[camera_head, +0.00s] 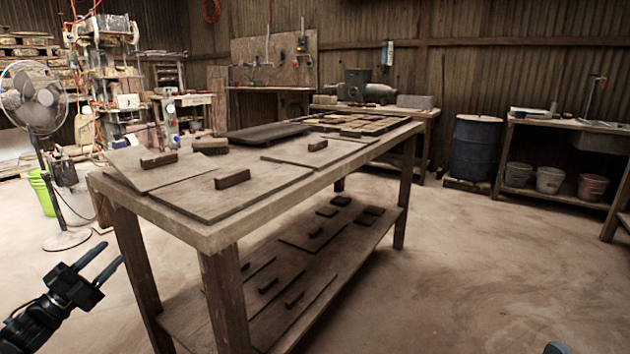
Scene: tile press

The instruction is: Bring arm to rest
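My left gripper (103,266) is at the lower left of the head view. Its two fingers are apart with nothing between them. It is off the near left corner of the wooden table (211,240), beside the table's legs and below its top, touching nothing. At the bottom right edge only a small dark rounded piece shows, and I cannot tell what it is. My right gripper does not show.
Boards with handles (232,179) and a dark flat slab (265,133) lie on the tabletop; more boards lie on its lower shelf (310,237). A fan (36,108) stands at left, a blue barrel (474,150) at the back. The floor at right is clear.

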